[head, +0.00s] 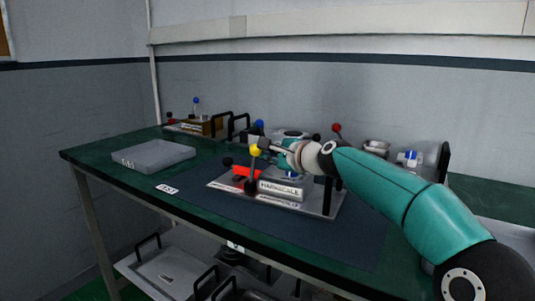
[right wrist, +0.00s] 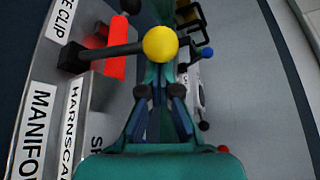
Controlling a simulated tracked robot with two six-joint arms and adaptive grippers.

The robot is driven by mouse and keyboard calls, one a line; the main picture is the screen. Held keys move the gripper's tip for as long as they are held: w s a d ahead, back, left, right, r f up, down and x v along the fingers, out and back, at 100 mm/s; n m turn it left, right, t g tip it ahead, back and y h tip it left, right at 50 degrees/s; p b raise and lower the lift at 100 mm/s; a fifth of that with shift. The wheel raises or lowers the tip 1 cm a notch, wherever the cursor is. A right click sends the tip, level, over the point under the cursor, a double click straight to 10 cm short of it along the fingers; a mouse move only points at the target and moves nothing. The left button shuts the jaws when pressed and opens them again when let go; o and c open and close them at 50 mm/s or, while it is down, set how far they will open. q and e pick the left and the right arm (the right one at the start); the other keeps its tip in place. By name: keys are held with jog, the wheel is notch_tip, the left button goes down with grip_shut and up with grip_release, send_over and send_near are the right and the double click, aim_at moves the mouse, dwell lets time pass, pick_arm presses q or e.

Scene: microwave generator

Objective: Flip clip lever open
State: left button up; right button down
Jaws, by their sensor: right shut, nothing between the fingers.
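A lever with a yellow ball (head: 254,150) stands upright on the metal fixture plate (head: 222,184) in the head view. In the right wrist view its yellow ball (right wrist: 160,43) lies at the end of a dark rod from a black base (right wrist: 70,56). A red block (head: 243,172) is beside it, also in the right wrist view (right wrist: 116,62). A label ending in "E CLIP" (right wrist: 62,18) is near the lever base. My right gripper (head: 266,146) is shut and empty, its fingertips close to the yellow ball, which partly covers them in the wrist view. Contact is unclear. My left gripper is out of view.
The fixture bears a metal block labelled HARNSCA... (right wrist: 72,125) and a black-knobbed part (head: 227,162). It sits on a dark mat (head: 190,196). A grey slab (head: 153,156) lies at the left of the green table. Red and blue-knobbed fixtures stand behind.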

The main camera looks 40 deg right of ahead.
jog(key=shift+w, duration=0.25)
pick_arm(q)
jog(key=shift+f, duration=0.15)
pick_arm(e)
jog(key=shift+f, duration=0.1)
